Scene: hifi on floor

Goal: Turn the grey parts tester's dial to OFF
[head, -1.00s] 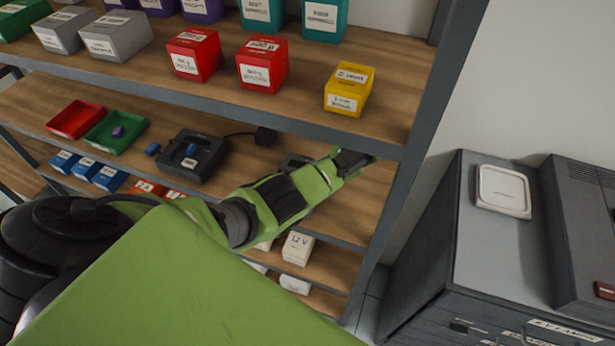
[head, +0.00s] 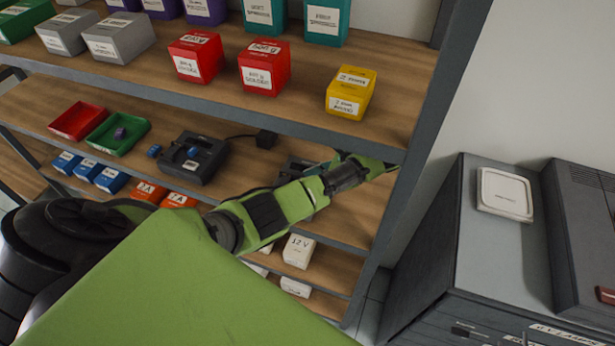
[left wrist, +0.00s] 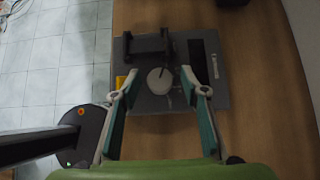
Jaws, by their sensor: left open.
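The grey parts tester (left wrist: 215,98) lies on the wooden shelf in the left wrist view, with a dark raised bracket at its far left and a dark slot on its right. Its round pale dial (left wrist: 160,81) has a thin dark pointer line toward the upper right; I cannot read any OFF mark. My left gripper (left wrist: 159,82) is open, its teal-padded fingers on either side of the dial with gaps showing. My right gripper is not in view.
The upper shelf (head: 215,100) with red boxes and a yellow box (head: 350,93) overhangs my arm. A shelf post (head: 430,110) stands right of it. A black charger-like device (head: 192,158) and a green tray (head: 117,133) lie left on the same shelf.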

